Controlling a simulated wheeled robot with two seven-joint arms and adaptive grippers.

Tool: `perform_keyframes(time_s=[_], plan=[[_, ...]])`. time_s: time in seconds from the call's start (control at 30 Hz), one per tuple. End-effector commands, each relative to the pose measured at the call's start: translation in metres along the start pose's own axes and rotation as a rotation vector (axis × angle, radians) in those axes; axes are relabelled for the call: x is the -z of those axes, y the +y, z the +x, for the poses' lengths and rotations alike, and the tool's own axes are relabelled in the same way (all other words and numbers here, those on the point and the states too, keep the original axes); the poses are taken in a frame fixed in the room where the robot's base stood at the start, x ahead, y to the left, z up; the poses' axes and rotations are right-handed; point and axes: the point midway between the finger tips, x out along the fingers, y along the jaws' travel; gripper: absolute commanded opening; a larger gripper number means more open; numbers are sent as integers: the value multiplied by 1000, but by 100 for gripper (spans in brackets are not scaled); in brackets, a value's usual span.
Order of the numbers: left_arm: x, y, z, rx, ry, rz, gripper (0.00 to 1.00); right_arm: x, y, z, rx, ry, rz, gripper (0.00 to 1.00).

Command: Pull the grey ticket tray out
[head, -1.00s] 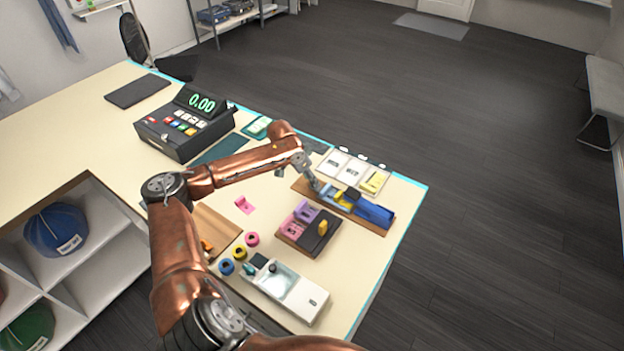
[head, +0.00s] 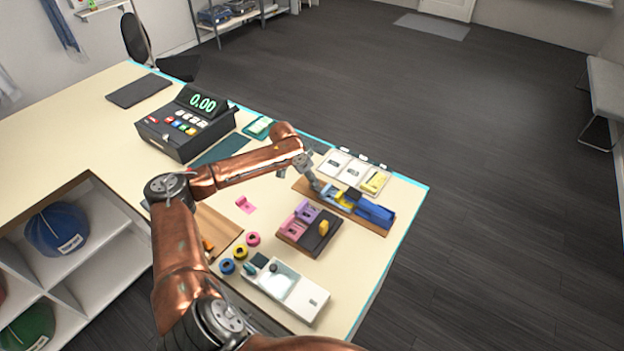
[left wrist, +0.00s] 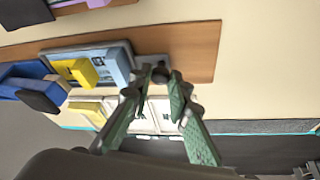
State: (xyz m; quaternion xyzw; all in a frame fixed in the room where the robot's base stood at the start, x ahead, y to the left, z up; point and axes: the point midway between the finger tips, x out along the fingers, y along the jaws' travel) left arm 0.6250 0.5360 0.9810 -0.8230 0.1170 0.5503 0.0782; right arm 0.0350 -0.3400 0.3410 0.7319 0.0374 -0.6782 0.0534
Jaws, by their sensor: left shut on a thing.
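The grey ticket tray (left wrist: 127,50) lies on a wooden board, with a light blue ticket block and a yellow block on it. In the head view the tray's light blue and yellow load shows beside a dark blue housing (head: 375,213), which also shows in the left wrist view (left wrist: 22,75). My left gripper (left wrist: 160,76) is shut on the dark knob at the tray's end. In the head view my left gripper (head: 317,186) reaches down to the board's left end; its fingertips are too small to read there. My right gripper is not in view.
A holder with pink, purple and dark blocks (head: 306,228) stands in front of the board. White trays (head: 352,172) stand behind it. A cash register (head: 184,125), tape rolls and a white device (head: 286,291) are on the counter. The counter edge lies close behind.

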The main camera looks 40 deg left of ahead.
Motion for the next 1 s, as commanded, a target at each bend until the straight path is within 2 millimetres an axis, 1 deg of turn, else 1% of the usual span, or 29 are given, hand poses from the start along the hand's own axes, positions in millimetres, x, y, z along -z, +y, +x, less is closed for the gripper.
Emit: perform_keyframes(time_s=[0.27,0.37,0.47,0.6,0.73,0.83,1.0], plan=[[0,0,0,0,0,0,0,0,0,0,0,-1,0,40],[-1,-3,-2,0,0,-2,0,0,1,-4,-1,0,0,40],[-4,-15,-6,0,0,-5,0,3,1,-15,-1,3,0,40],[-12,-38,-11,2,0,-6,0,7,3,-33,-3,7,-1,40],[-20,-59,-13,2,2,-6,0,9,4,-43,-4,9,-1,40],[-24,-67,-13,1,2,-3,0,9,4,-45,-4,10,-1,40],[-26,-70,-12,3,2,0,0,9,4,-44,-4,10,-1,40]])
